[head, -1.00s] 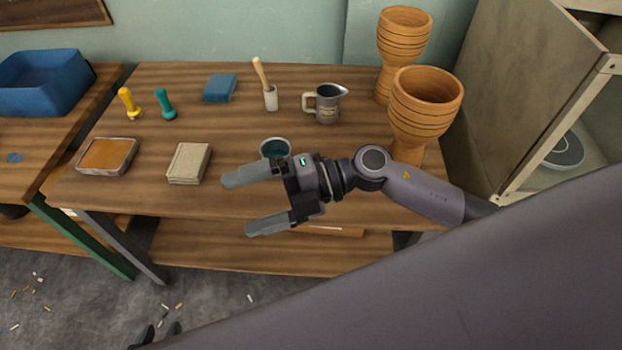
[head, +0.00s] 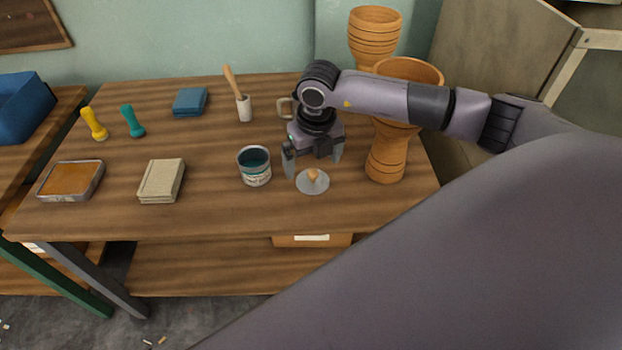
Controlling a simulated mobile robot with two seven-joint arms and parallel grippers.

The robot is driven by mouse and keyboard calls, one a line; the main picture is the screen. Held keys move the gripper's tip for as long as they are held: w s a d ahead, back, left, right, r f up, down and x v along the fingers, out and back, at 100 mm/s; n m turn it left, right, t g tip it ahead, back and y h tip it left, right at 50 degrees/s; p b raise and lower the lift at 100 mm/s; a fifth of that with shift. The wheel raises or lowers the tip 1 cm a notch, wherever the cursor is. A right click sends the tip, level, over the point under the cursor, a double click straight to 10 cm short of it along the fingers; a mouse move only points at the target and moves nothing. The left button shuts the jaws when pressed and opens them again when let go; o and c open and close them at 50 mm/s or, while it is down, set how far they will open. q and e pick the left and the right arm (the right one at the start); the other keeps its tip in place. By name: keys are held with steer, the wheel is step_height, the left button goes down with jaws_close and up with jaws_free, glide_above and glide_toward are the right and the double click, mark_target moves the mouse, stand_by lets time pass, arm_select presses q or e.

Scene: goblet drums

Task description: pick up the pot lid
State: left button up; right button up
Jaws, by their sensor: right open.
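My right gripper (head: 313,170) is open and points down over the lid. One finger is to the left of the knob and the other is to the right and a little behind. The fingers hold nothing. I cannot tell the exact height of the fingertips above the table. My left gripper is not in view.
Wooden goblet drums (head: 387,155) stand to the right, and a mug behind the gripper is mostly hidden. A beige block (head: 161,181) and a tray (head: 70,181) lie further left. The front middle of the table (head: 220,215) is clear.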

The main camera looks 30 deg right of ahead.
mark_target(314, 173)
step_height(314, 173, down, 4)
steer(key=shift+d+f, duration=0.1)
steer(key=shift+f, duration=0.05)
jaws_close()
stand_by(0.3)
